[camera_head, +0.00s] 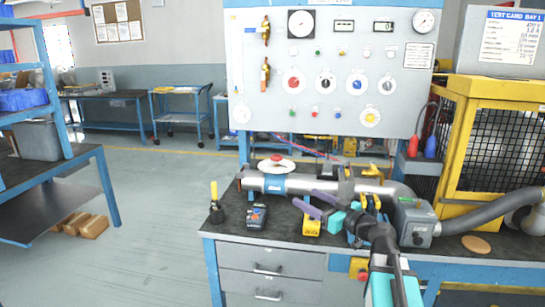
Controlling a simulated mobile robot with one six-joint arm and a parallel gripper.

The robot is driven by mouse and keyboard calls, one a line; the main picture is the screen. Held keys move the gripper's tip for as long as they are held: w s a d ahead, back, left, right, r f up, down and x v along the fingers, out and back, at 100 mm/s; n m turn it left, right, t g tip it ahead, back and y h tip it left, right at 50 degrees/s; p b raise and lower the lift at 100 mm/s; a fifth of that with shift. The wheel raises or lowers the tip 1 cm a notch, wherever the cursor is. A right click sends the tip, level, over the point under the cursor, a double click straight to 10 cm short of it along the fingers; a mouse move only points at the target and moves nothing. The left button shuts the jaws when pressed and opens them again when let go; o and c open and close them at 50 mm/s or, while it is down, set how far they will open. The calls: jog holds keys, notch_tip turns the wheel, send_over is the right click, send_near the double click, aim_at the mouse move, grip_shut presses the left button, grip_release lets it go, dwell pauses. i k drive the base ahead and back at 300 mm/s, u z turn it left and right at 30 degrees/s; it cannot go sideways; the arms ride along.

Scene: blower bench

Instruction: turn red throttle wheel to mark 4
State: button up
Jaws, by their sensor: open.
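A small red wheel (277,157) sits over a round white disc (275,165) at the left end of the silver pipe on the bench. A second red round control (293,83) with a white dial is on the upright grey panel. I cannot tell from its look alone which one is the throttle wheel. No mark numbers can be read at this size. My gripper (304,195) has purple fingers that are apart and empty. In the picture it shows below the pipe, to the right of and lower than the bench red wheel, apart from it.
The silver pipe (325,186) crosses the bench. A black-based yellow-handled tool (215,205), a dark meter (257,217) and a yellow block (311,227) stand in front. A grey box (414,222) and yellow cage (495,135) are at right.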

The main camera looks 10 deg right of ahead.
aim_at(275, 158)
jog(key=i, duration=0.9)
